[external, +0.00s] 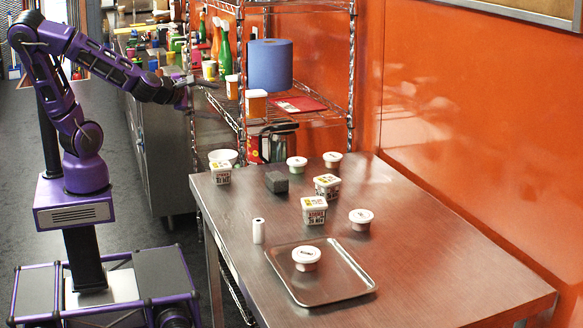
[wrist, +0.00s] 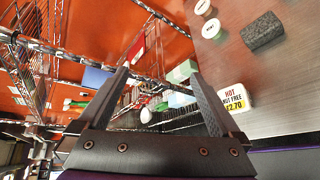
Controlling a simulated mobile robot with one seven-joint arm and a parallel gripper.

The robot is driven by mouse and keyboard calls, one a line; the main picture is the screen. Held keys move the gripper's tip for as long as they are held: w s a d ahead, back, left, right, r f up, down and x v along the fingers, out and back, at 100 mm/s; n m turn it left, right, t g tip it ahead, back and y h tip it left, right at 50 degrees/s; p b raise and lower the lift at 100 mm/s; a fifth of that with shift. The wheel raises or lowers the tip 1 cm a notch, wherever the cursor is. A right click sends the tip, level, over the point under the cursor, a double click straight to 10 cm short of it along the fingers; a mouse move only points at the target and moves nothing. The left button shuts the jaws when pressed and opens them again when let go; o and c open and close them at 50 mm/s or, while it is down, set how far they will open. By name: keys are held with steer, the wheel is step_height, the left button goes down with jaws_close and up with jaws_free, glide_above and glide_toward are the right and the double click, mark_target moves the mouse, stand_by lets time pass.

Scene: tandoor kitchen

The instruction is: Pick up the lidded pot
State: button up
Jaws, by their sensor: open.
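Several small round pots with white lids stand on the metal table in the external view. One lidded pot (external: 306,257) sits on the steel tray (external: 350,288); another (external: 361,219) is to its upper right. Two more, one pot (external: 297,165) and a second pot (external: 332,159), stand at the far end. Two round lids, one (wrist: 203,6) and another marked lid (wrist: 211,28), show at the top of the wrist view. My gripper (external: 200,82) is raised near the wire shelf, away from the pots. In the wrist view its fingers (wrist: 158,75) are apart and empty.
Square labelled tubs (external: 314,210), a dark block (external: 277,182) and a white roll (external: 258,231) stand among the pots. The wire shelf (external: 300,118) with bottles and a blue roll (external: 269,65) is behind the table. The table's right side is clear.

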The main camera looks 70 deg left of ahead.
steer(key=w+d+f+m+h, duration=0.2)
steer(key=d+f+m+h, duration=0.4)
steer(key=m, duration=1)
steer(key=w+a+r+n+g+y+p, duration=0.1)
steer(key=w+a+r+n+y+p, duration=0.2)
steer(key=w+a+r+n+y, duration=0.75)
steer(key=n+g+h, duration=0.9)
steer(key=n, duration=0.9)
glide_toward(297, 160)
steer(key=x, duration=0.3)
steer(key=shift+s+a+f+b, duration=0.2)
steer(key=shift+a+f+b, duration=0.05)
steer(key=shift+b, duration=0.15)
steer(key=shift+d+x, duration=0.15)
steer(key=shift+x, duration=1.2)
steer(key=shift+d+x, duration=0.1)
steer(key=shift+x, duration=1.25)
steer(key=shift+w, duration=0.2)
steer(key=c, duration=1.2)
